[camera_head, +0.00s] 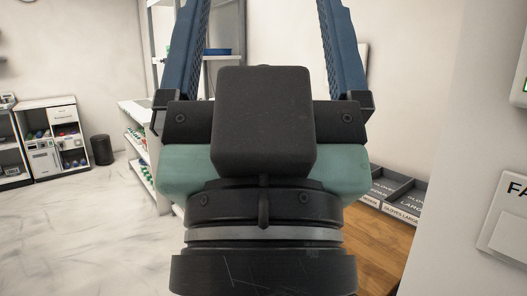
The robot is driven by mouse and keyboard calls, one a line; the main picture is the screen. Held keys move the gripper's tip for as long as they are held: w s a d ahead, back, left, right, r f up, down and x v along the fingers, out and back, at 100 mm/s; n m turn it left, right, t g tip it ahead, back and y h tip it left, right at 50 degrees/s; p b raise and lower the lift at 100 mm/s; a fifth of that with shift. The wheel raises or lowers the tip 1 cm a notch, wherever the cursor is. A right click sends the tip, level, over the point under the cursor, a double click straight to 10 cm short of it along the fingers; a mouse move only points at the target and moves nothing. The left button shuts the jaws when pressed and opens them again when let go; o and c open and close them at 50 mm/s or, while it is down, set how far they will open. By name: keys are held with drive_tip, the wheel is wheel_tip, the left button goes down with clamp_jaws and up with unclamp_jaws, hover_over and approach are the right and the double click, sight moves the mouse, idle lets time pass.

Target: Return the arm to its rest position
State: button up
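My gripper (263,12) fills the middle of the head view, close to the camera and pointing up and away from it. Its two blue fingers stand wide apart, and their upper ends run to the top edge of the picture. I see only the pale wall and part of a shelf between them, with nothing held. The black gripper body and my wrist below it hide much of the room behind.
A wooden counter (385,245) with grey glove trays (397,190) stands close on the right. A wall panel (508,225) is at the right edge. A white shelf unit (141,152) is behind on the left, with a dark bin (102,150) and cabinets (56,138) beyond. The left floor is clear.

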wheel_tip(320, 180, up, 16)
drive_tip(key=p, duration=1.3)
